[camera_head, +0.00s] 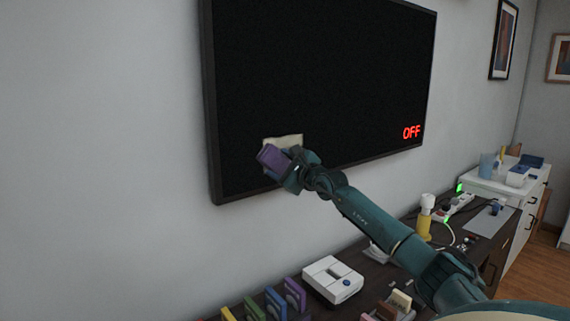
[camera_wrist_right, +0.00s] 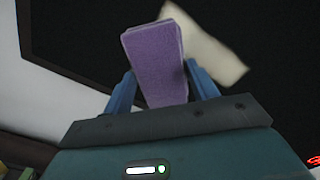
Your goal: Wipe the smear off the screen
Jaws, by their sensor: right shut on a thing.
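The screen (camera_head: 320,70) is a large black wall-mounted display with red "OFF" text at its lower right. A cream-coloured patch, which looks like the smear (camera_head: 286,140), shows at the screen's lower left. In the right wrist view the smear (camera_wrist_right: 205,45) lies behind and to the right of the purple block. My right gripper (camera_head: 283,166) is shut on a purple block-like wiper (camera_head: 272,157) in front of the smear and partly covers it. In the right wrist view the wiper (camera_wrist_right: 155,55) stands between the blue fingers (camera_wrist_right: 162,88). I cannot tell whether it touches the screen. My left gripper is not in view.
A dark table (camera_head: 262,298) below holds a white box-like console (camera_head: 332,278), several coloured upright pieces (camera_head: 292,294) and a yellow-and-white bottle (camera_head: 425,217). A power strip (camera_head: 455,207) lies farther right. A white cabinet (camera_head: 510,185) stands beyond. The wall left of the screen is bare.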

